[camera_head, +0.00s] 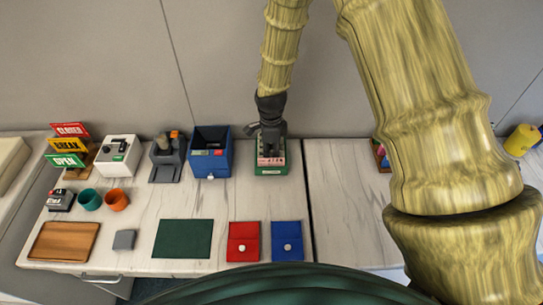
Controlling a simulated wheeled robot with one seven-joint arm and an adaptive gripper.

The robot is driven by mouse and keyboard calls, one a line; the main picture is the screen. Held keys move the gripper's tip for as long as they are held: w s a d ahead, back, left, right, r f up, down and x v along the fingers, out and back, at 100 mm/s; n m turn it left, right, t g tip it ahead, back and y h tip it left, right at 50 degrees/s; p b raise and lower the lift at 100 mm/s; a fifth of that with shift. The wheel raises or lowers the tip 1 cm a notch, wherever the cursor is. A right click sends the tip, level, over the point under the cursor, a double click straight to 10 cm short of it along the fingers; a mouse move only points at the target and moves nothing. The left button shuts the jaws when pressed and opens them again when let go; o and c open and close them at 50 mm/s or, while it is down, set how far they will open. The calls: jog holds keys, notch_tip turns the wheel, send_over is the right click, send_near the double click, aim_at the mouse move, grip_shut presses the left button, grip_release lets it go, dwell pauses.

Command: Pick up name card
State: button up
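My gripper (270,150) points down at the back of the counter, over a small green box or holder (271,170). Pink, lettered cards (271,161) show at the gripper's fingertips, in or on that holder. The lettering is too small to read, so I cannot tell whether one of these is the name card. The fingers are dark and small here. I cannot tell whether they are open, or whether they touch a card. My arm hides part of the wall and the counter's right side.
Left of the holder stand a blue box (211,133), a grey stand (166,166) and a white device (118,156). CLOSED, BREAK and OPEN signs (67,146) stand far left. Red (243,255) and blue (287,255) pouches and a green mat (183,238) lie in front.

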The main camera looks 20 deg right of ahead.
jog(key=shift+f, duration=0.4)
jog(key=shift+c, duration=0.5)
grip_shut()
notch_tip(320, 180, up, 9)
jog(key=shift+r+b, duration=0.15)
jog(key=shift+b, duration=0.95)
jog(key=shift+r, duration=0.35)
jog(key=shift+r+p, duration=0.1)
jog(key=shift+p, duration=0.25)
